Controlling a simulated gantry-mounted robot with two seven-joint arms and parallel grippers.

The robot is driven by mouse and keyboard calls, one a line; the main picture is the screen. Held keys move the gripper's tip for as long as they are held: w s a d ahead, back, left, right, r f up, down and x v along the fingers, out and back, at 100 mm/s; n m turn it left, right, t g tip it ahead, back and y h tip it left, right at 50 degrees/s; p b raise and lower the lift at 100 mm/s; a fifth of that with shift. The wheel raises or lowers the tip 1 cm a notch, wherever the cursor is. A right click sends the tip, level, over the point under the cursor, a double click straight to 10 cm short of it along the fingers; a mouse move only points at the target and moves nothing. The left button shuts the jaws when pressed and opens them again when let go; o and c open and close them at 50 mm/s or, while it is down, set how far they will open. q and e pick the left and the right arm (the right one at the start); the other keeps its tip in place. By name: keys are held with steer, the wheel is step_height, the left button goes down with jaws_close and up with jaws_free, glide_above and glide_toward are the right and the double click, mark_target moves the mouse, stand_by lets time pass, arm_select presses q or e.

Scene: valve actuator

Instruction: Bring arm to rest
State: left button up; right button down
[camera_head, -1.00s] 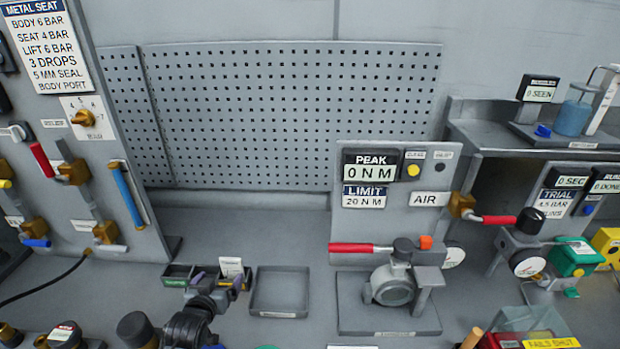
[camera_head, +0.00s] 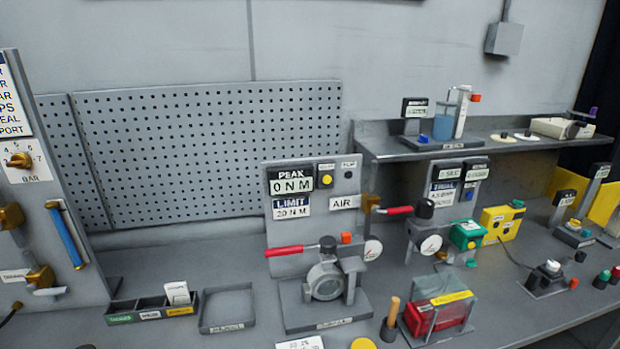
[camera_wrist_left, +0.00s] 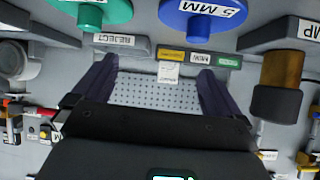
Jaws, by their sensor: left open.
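My left gripper (camera_wrist_left: 157,66) shows in the left wrist view. Its two dark purple fingers stand wide apart with nothing between them. Beyond the gap are the perforated panel (camera_wrist_left: 150,92) and a small white card (camera_wrist_left: 168,73). Neither gripper shows in the head view now, and my right gripper is in no frame.
In the head view, the divided bin (camera_head: 150,309) and shallow tray (camera_head: 228,327) sit left of the valve stand (camera_head: 325,310) with its red lever (camera_head: 284,251). A red box (camera_head: 436,315) with a clear cover stands right.

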arm_select(q)
steer(key=s+d+f+m+g+h, duration=0.1)
steer(key=s+d+f+m+g, duration=0.2)
steer(key=s+d, duration=0.7)
steer(key=s+d+f+m+g+h, duration=0.1)
steer(key=s+d+f+g+h, duration=0.3)
steer(key=s, duration=1.2)
step_height(320, 180, up, 29)
steer(key=y+p, duration=0.2)
steer(key=p, duration=2.5)
steer(key=shift+w+a+f+g+p, duration=0.15)
steer(key=shift+w+a+g+p, duration=0.15)
steer(key=shift+a, duration=0.15)
